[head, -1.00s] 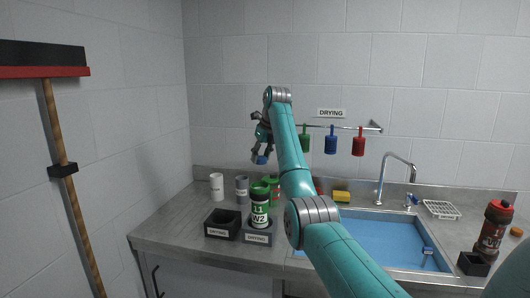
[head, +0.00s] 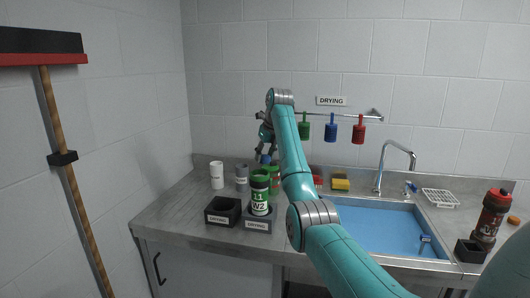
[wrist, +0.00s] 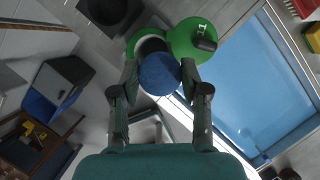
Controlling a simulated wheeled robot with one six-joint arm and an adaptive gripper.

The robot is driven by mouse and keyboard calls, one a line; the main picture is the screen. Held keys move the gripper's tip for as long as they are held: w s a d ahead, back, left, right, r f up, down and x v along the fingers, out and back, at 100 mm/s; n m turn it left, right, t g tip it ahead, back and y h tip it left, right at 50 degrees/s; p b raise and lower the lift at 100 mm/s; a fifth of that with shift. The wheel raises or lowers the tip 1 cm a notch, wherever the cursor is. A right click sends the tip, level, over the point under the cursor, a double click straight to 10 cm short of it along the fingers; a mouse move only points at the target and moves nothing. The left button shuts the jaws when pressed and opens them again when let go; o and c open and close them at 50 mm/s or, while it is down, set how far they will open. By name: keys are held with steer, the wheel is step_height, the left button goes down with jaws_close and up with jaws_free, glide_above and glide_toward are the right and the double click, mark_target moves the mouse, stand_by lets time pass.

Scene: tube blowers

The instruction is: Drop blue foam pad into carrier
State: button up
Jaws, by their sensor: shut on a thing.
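My gripper (wrist: 159,80) is shut on the round blue foam pad (wrist: 159,74), held flat between its two fingertips. In the wrist view the pad overlaps the open mouth of a green-rimmed, pale-inside carrier (wrist: 136,41) and hides part of it. A green round part with a black knob (wrist: 190,41) lies beside that mouth. The gap between pad and carrier cannot be told.
White (head: 217,175) and grey (head: 241,177) cups stand behind. The blue sink (head: 375,228) is right of them.

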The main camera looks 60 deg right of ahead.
mark_target(265, 156)
steer(key=o, duration=0.8)
step_height(265, 156, up, 10)
stand_by(0.3)
stand_by(0.4)
